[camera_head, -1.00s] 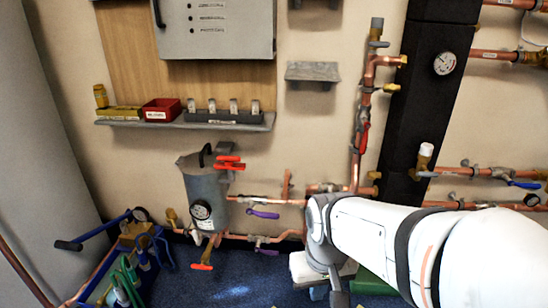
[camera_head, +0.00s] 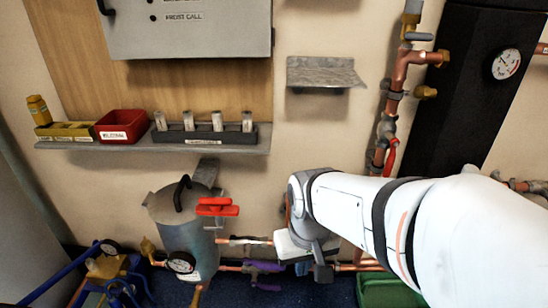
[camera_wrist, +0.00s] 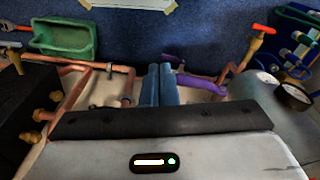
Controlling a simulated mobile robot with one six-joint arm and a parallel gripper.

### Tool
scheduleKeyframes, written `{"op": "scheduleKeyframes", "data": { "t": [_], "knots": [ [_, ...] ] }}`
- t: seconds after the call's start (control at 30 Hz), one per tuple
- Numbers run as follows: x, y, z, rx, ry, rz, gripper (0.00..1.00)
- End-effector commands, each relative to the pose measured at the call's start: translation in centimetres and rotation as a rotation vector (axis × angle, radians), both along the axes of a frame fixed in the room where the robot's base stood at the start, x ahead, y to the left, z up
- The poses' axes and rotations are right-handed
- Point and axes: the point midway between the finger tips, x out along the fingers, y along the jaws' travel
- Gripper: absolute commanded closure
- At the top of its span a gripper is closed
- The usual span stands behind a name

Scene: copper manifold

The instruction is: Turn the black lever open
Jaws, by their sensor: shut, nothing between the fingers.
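A curved black handle (camera_head: 181,192) stands on top of the grey tank (camera_head: 185,222). A red lever (camera_head: 217,207) sits by the tank's upper right. Purple levers (camera_head: 264,267) are on the low copper pipes, and one purple lever (camera_wrist: 203,85) shows just right of my fingers in the wrist view. My gripper (camera_wrist: 157,84) is shut and empty, its fingertips among the pipes in that picture. In the head view my gripper (camera_head: 322,272) points down in front of the pipework, its fingertips hard to see.
A shelf (camera_head: 90,146) carries a red bin (camera_head: 121,127) and small parts. A dark column with a gauge (camera_head: 506,64) stands at the right. A green bin (camera_wrist: 62,38) lies on the blue floor. A blue-handled tool carrier (camera_head: 110,275) is at the lower left.

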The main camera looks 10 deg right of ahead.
Motion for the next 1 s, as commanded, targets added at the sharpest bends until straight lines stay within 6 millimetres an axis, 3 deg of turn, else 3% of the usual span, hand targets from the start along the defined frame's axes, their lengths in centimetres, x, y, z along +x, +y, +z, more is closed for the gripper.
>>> {"op": "scheduleKeyframes", "data": {
  "t": [0.2,0.37,0.5,0.7,0.83,1.0],
  "knots": [
    [0.6,-0.2,0.5,0.007,-0.001,-0.008,1.00],
    [4.3,-1.8,2.5,0.046,-0.013,-0.053,1.00],
    [9.1,-5.4,3.8,0.090,-0.044,-0.130,1.00],
    [14.0,-11.6,3.9,0.121,-0.096,-0.229,1.00],
    [15.5,-14.4,3.4,0.124,-0.119,-0.270,1.00],
    [16.2,-15.7,2.2,0.124,-0.130,-0.286,1.00]
  ]
}}
